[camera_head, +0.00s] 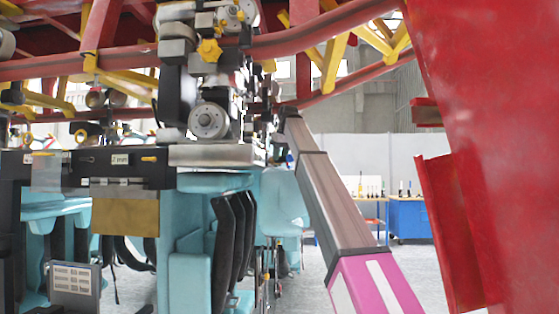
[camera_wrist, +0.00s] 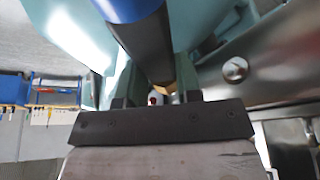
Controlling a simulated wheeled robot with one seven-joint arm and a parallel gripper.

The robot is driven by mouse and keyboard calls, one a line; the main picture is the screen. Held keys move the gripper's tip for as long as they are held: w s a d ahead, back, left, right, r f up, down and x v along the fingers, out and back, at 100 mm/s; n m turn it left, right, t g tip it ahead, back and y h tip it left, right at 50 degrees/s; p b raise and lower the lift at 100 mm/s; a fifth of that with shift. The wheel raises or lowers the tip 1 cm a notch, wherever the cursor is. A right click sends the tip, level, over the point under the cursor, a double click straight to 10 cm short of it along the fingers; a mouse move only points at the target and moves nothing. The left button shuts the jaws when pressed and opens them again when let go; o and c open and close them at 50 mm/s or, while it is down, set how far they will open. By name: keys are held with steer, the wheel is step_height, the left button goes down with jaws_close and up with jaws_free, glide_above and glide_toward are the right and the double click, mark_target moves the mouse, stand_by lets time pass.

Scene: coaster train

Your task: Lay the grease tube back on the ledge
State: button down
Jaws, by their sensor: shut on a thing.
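In the head view my arm reaches from the lower right up to the hanging machinery, and the gripper and tube cannot be made out there. A dark ledge-like beam (camera_head: 90,169) with small labels runs across the left; I cannot tell whether it is the task's ledge.
Light-blue train seats (camera_head: 187,277) hang below the wheel assembly (camera_head: 208,121). A red column (camera_head: 490,130) fills the right side.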

steer(key=shift+f, duration=0.65)
steer(key=c, duration=0.7)
jaws_free()
steer(key=shift+r, duration=0.2)
